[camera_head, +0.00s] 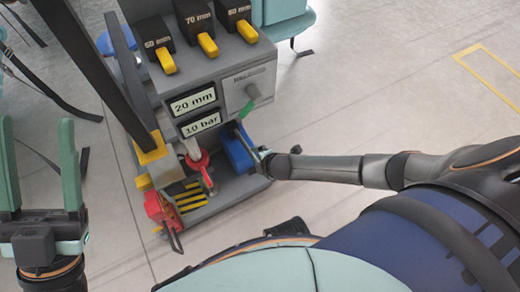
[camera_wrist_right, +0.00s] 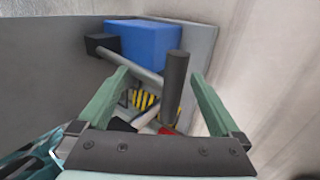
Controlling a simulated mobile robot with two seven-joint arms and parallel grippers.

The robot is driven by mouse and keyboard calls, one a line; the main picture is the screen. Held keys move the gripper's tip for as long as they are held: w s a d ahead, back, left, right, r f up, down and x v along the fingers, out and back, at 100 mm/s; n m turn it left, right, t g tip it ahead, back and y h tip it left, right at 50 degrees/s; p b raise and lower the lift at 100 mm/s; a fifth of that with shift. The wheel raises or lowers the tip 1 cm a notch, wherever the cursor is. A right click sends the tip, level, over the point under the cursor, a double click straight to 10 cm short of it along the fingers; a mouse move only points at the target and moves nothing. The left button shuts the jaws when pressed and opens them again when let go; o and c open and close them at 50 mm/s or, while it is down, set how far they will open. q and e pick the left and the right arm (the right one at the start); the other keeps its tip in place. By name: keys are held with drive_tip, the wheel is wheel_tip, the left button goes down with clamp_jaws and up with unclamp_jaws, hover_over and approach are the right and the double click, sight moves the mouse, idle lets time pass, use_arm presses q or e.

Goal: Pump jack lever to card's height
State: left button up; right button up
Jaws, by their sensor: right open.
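The jack lever, a grey rod with a dark cylindrical grip (camera_wrist_right: 175,88), runs from a blue pump block (camera_wrist_right: 153,40). My right gripper (camera_wrist_right: 160,74) is open, with the dark grip between its green fingers. I cannot tell if either finger touches it. In the head view, the blue block (camera_head: 236,152) sits low on the grey station, and my right arm reaches it from the right. Displays read 20 mm (camera_head: 193,101) and 10 bar (camera_head: 201,124). Black labelled blocks with yellow tabs, one marked 70 mm (camera_head: 196,22), stand on top. My left gripper (camera_head: 39,135) is open and empty.
A red-collared jack (camera_head: 199,160) stands beside yellow-and-black stripes (camera_head: 190,198) on the station base. A red part (camera_head: 160,206) is at its front left. Floor to the right is clear around a yellow outline (camera_head: 490,75).

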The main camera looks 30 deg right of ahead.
drive_tip(key=shift+w+f, duration=0.15)
drive_tip(key=shift+f, duration=0.05)
clamp_jaws()
idle(0.8)
